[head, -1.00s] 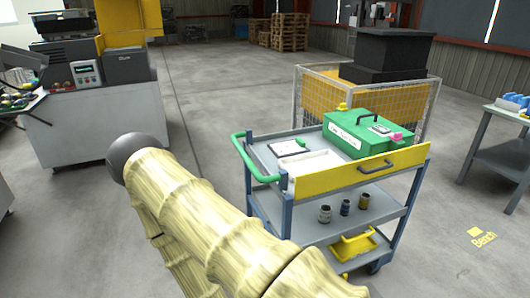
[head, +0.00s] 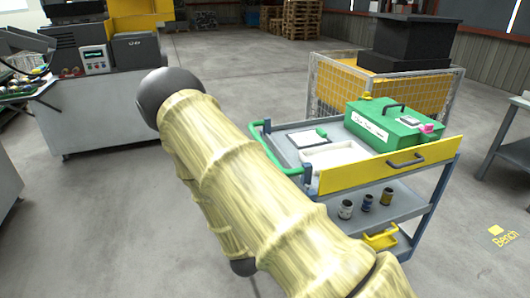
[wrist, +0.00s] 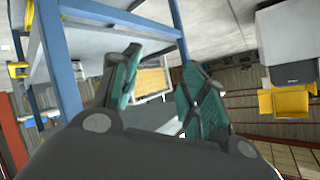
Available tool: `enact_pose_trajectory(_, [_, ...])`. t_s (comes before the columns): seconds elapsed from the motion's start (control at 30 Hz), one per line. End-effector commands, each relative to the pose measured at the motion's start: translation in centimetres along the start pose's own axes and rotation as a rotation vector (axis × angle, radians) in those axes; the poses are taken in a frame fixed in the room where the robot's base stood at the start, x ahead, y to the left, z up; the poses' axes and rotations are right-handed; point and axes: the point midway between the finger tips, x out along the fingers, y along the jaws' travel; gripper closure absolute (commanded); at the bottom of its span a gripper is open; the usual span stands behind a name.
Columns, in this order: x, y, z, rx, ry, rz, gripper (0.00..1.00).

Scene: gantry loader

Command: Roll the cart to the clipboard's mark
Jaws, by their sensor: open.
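The blue-grey cart (head: 415,215) stands right of centre in the head view, with a green push handle (head: 267,150) on its left end and a yellow front panel. A yellow floor mark (head: 496,230) labelled "Bench" lies right of the cart. My gripper (wrist: 156,85) is open, its teal fingers apart with nothing seen between them, close to the cart's blue post (wrist: 62,70) in the wrist view. The head view does not show my gripper.
A green case (head: 380,125) and white tray (head: 335,157) sit on the cart's top, several small cans below. A yellow mesh cage (head: 335,85) stands behind it. A grey table (head: 510,150) is at right, a machine (head: 110,110) at left. Open floor lies between.

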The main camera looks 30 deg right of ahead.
Motion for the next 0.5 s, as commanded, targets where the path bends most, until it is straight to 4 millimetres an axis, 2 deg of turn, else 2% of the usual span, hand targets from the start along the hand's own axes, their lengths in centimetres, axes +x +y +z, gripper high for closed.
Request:
enact_pose_trajectory(0.03, [1.1,-3.2,-2.5,0.128,0.099,-0.05,0.56])
enact_pose_trajectory(0.1, [1.7,-6.9,-6.2,0.309,0.223,-0.117,0.56])
enact_pose_trajectory(0.2, [1.6,-11.2,-10.7,0.536,0.365,-0.217,0.56])
enact_pose_trajectory(0.33, [0.8,-14.9,-14.9,0.749,0.487,-0.327,0.56])
enact_pose_trajectory(0.5, [-0.1,-16.9,-17.5,0.879,0.557,-0.399,0.56])
